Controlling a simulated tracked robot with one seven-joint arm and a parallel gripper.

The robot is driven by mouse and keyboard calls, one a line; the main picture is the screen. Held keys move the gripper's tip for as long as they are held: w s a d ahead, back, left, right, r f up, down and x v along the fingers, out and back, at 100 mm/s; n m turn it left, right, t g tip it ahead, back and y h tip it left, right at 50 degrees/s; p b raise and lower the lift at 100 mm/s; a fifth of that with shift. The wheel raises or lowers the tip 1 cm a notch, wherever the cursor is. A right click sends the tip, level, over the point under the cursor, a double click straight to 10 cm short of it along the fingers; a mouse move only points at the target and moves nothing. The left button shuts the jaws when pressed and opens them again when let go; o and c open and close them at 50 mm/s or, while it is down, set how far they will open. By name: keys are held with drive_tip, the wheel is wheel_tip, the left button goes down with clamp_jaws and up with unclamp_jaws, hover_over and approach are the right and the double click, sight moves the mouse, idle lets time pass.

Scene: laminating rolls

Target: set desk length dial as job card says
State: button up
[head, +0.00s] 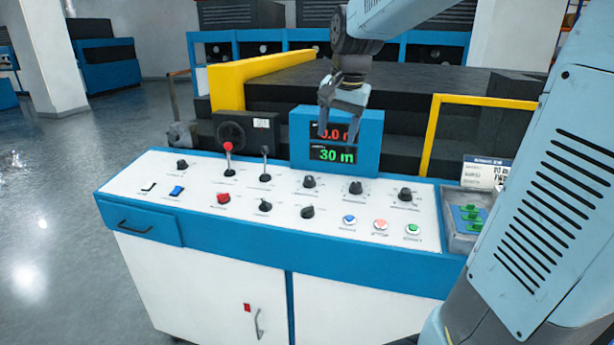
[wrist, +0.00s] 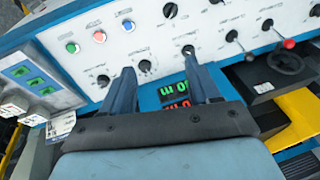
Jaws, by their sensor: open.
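The control desk (head: 180,215) has a white sloping top with several black dials. Three stand in the back row right of the levers: a left one (head: 309,182), a middle one (head: 355,188) and a right one (head: 405,195). Their labels are too small to read, so I cannot tell which sets length. The display (head: 335,142) shows red digits, partly covered, above a green "30 m". The job card (head: 485,173) stands at the right, partly hidden by my arm; its figures are unclear. My gripper (head: 338,132) is open and empty, above the desk before the display; its fingers (wrist: 158,66) point toward the dials.
Red-knobbed (head: 228,147) and black (head: 265,151) levers rise left of the display. Blue, pink and green buttons (head: 381,225) line the front right. A grey tray (head: 455,243) with green pieces sits at the right end. Yellow rails (head: 432,128) stand behind.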

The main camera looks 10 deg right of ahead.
drive_tip(key=w+f+m+g, duration=0.1)
drive_tip(key=w+f+m, duration=0.2)
drive_tip(key=w, duration=0.7)
drive_tip(key=m+g, duration=0.1)
drive_tip(key=m, duration=0.2)
approach(310, 177)
drive_tip(key=f, duration=0.9)
drive_tip(key=shift+w+a, duration=0.1)
drive_tip(key=shift+w, duration=0.3)
drive_tip(key=c, duration=1)
